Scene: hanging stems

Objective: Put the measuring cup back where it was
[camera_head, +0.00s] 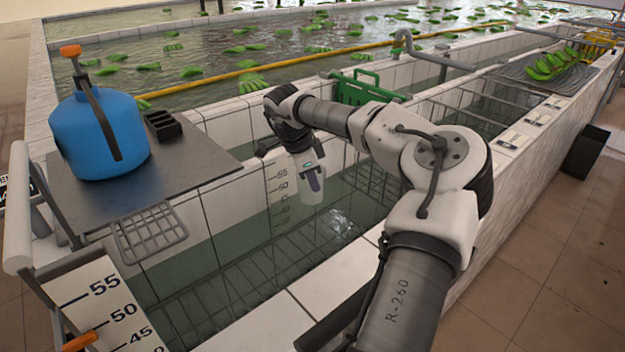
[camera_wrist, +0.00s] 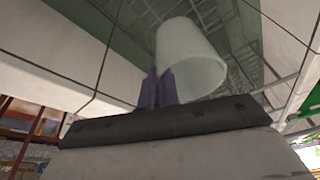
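The measuring cup is a pale, translucent white cup. In the wrist view the cup (camera_wrist: 192,62) stands out beyond my gripper (camera_wrist: 158,90), whose purple fingers are close together against its side. In the head view the cup (camera_head: 306,194) hangs in my gripper (camera_head: 314,178) over the narrow water trough (camera_head: 285,235), apart from the trough walls. My gripper appears shut on the cup. The exact finger contact is partly hidden.
A blue jug (camera_head: 100,135) and a black block holder (camera_head: 162,125) stand on a grey board at left. A small wire rack (camera_head: 150,233) juts over the trough. A green basket (camera_head: 358,88) hangs at the far wall. Green bananas (camera_head: 560,66) lie at back right.

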